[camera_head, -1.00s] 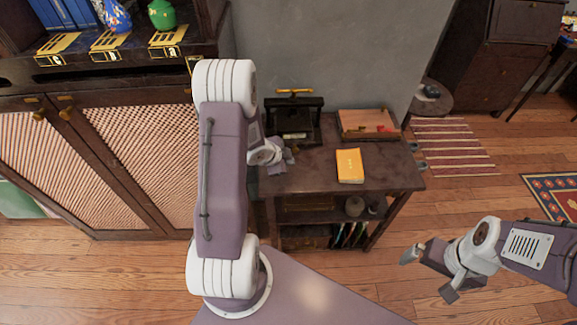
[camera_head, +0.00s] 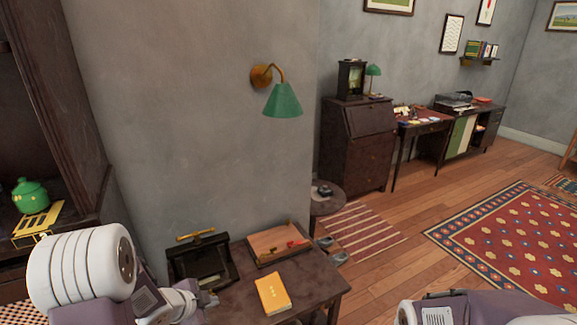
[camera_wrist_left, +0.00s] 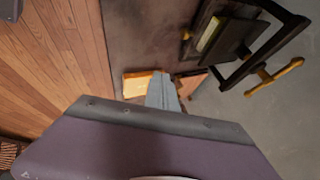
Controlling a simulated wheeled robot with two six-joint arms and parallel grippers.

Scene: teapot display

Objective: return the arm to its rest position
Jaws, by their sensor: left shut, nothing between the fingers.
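My left arm comes in at the lower left of the head view. Its gripper (camera_head: 209,299) is shut and empty, over the left part of a small dark table (camera_head: 232,307), just in front of a black press (camera_head: 212,272) with a brass handle. In the left wrist view the closed grey fingers (camera_wrist_left: 163,94) point toward the table, beside a yellow book (camera_wrist_left: 138,84) and apart from the press (camera_wrist_left: 225,38). Part of my right arm (camera_head: 450,309) shows at the bottom right of the head view. Its gripper is out of frame.
The yellow book (camera_head: 272,293) lies on the table in front of a wooden tray (camera_head: 262,250). A green teapot (camera_head: 30,196) stands on the cabinet at the left. A green wall lamp (camera_head: 283,100) hangs above the table. A round stool (camera_head: 326,204) stands to the right.

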